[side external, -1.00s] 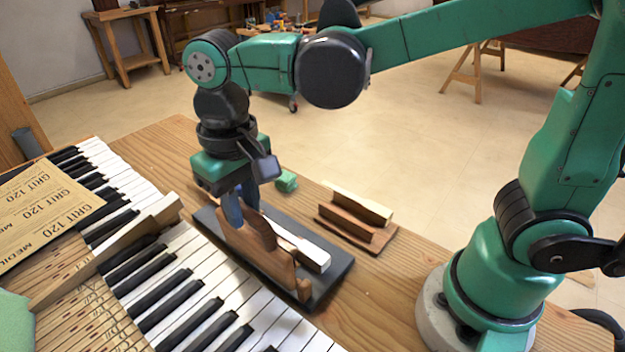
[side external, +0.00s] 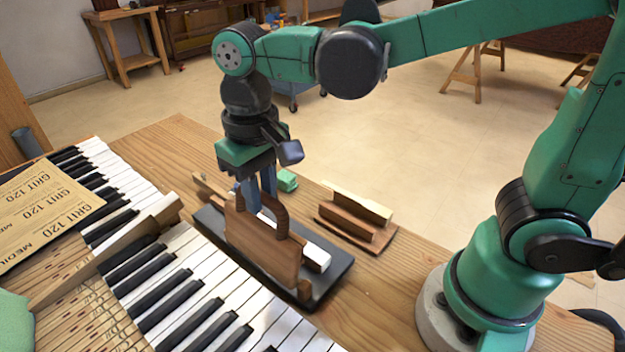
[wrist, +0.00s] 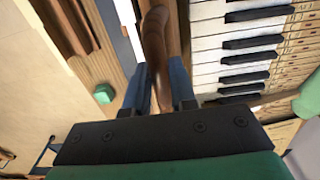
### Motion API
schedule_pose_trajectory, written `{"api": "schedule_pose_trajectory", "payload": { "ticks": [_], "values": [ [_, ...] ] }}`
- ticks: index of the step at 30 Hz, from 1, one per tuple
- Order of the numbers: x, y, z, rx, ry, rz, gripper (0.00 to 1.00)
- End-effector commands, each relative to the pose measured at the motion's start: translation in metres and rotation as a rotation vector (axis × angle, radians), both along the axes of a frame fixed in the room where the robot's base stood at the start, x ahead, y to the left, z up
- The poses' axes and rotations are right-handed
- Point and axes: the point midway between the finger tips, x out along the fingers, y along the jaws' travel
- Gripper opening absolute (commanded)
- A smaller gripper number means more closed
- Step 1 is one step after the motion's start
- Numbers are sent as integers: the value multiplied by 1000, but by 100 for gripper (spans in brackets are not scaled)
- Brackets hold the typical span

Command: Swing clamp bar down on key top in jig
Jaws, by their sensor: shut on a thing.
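The jig has a dark base (side external: 325,285) on the bench beside the keyboard. A brown wooden clamp piece (side external: 265,248) with a curved handle stands along its keyboard side; the curved handle shows in the wrist view (wrist: 156,50). A white key (side external: 316,256) lies in the jig behind the clamp piece, partly hidden by it; a pale strip of it shows in the wrist view (wrist: 126,25). My gripper (side external: 262,203) points down over the jig, its blue fingers shut on the brown handle. The wrist view shows the handle between both fingers (wrist: 160,90). Whether the bar touches the key is unclear.
The piano keyboard (side external: 185,290) runs along the jig's left side, with sandpaper (side external: 40,205) lying over it. A wooden block holder (side external: 355,220) stands right of the jig. A small green block (side external: 286,181) lies behind.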

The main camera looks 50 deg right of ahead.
Motion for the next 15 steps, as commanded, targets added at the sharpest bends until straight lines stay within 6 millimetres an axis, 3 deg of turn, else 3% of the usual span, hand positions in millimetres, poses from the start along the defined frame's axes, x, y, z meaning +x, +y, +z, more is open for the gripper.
{"api": "schedule_pose_trajectory", "payload": {
  "ticks": [15],
  "values": [
    [0,-8,-2,0,1,-2,0]
  ]
}}
